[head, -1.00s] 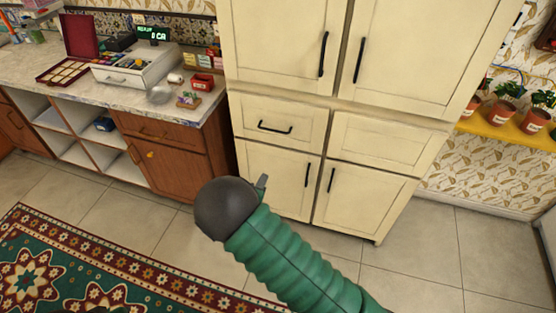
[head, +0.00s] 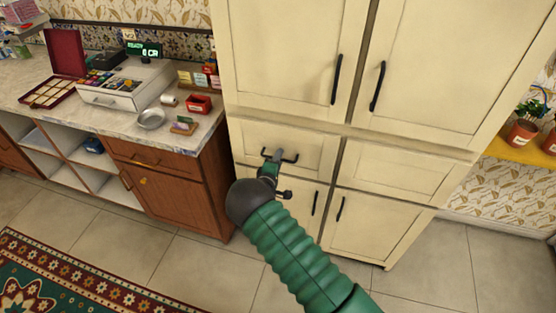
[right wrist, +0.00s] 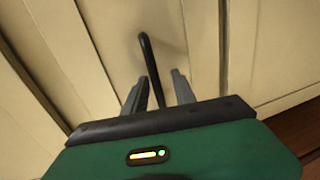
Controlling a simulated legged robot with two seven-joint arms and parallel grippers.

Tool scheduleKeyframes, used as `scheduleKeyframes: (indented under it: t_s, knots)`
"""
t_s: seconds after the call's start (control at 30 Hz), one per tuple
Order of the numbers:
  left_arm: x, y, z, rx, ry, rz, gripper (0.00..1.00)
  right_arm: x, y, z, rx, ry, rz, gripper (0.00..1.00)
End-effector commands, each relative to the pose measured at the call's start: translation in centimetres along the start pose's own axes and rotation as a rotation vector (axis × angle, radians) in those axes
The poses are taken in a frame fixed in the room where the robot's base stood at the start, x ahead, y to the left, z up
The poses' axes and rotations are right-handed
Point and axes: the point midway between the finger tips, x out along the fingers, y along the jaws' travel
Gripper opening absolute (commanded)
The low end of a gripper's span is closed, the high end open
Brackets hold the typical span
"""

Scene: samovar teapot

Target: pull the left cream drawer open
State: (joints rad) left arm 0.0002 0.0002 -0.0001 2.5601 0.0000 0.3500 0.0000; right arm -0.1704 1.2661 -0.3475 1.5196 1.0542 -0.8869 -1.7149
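The left cream drawer (head: 310,157) is in the cream cabinet's middle row in the head view. Its front looks flush with the cabinet, so it appears closed. Its black bar handle (head: 293,157) is partly covered by my right gripper (head: 277,157), which is at the handle. In the right wrist view the black handle (right wrist: 145,48) runs down between the two grey fingers of my right gripper (right wrist: 160,88). The fingers stand apart with a gap around the bar. Whether either one touches it is unclear. My left gripper is in neither view.
Tall cabinet doors (head: 290,50) with black handles are above the drawer. Lower doors (head: 370,220) are below it. A wooden counter (head: 170,195) with a cash register (head: 125,85) stands close on the left. Tiled floor (head: 200,260) is open in front.

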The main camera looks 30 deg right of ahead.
Motion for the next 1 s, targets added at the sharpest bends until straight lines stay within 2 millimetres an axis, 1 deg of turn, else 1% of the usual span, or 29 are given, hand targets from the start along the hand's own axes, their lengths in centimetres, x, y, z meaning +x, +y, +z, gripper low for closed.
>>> scheduleKeyframes:
  t_s: [0.23, 0.27, 0.4, 0.5, 1.0]
  knots:
    - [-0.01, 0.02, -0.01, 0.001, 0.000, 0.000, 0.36, -0.03, 0.11, -0.19, -0.001, 0.001, 0.002, 0.32]
    - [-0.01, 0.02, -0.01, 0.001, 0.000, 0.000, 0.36, -0.05, 0.11, -0.21, -0.001, 0.001, 0.002, 0.30]
    - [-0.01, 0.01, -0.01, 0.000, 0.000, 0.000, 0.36, -0.03, 0.09, -0.21, -0.001, 0.001, 0.002, 0.11]
    - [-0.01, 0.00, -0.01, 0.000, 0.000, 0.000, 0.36, 0.02, 0.05, -0.16, -0.001, 0.001, 0.001, 0.00]
    - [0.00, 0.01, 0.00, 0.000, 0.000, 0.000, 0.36, 0.09, -0.03, 0.01, -0.002, -0.002, -0.001, 0.00]
